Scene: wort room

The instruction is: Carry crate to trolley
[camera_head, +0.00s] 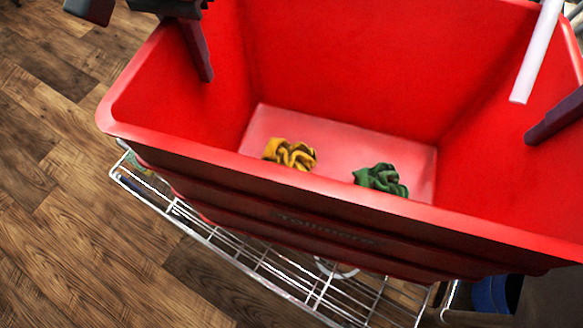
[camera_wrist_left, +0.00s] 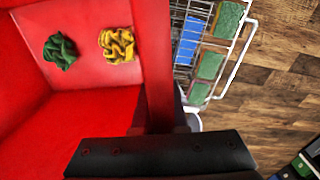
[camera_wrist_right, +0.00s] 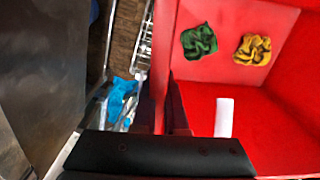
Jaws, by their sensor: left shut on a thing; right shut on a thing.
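A large red crate (camera_head: 330,60) fills the head view. A yellow crumpled cloth (camera_head: 290,154) and a green crumpled cloth (camera_head: 381,180) lie on its floor. My left gripper (camera_head: 200,50) is shut on the crate's left wall, with a finger inside it. My right gripper (camera_head: 556,116) is shut on the crate's right wall. Both wrist views show the fingers at the red wall, at the left gripper (camera_wrist_left: 160,110) and the right gripper (camera_wrist_right: 168,110). A wire-frame rack (camera_head: 260,270) shows below the crate's near side; I cannot tell whether it is the trolley.
The rack holds green and blue items (camera_wrist_left: 208,65) in the left wrist view. A white strip (camera_head: 535,55) stands at the crate's right side. A dark grey surface (camera_wrist_right: 45,80) and a bright blue item (camera_wrist_right: 120,98) lie beside the crate. Wooden floor (camera_head: 60,200) is open at left.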

